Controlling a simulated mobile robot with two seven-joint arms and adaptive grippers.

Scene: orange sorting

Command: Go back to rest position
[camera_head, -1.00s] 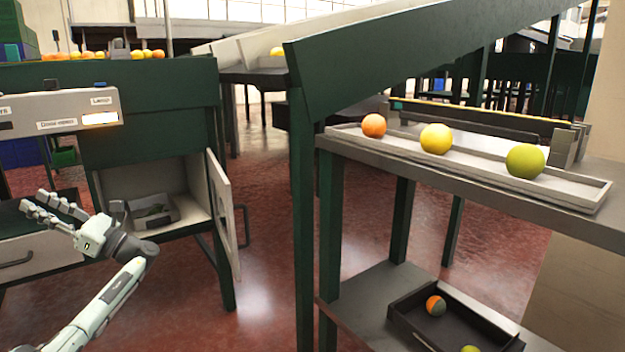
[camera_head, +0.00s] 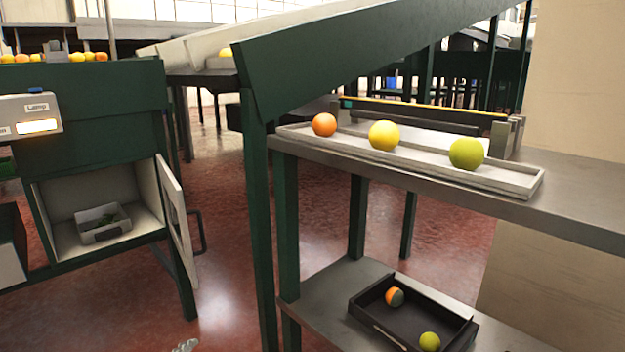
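Only a small pale piece of what looks like my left gripper (camera_head: 187,346) shows at the bottom edge of the head view. Its fingers are mostly cut off, so I cannot tell whether it is open or shut. It is low, in front of the red floor and apart from the furniture. My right gripper is not in view.
An open cabinet (camera_head: 52,215) holds a grey box (camera_head: 104,233); its door (camera_head: 172,218) stands open. A tray (camera_head: 515,181) on the right shelf carries an orange fruit (camera_head: 324,125), a yellow one (camera_head: 384,135) and a green one (camera_head: 466,153). A black crate (camera_head: 362,306) below holds two fruits.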

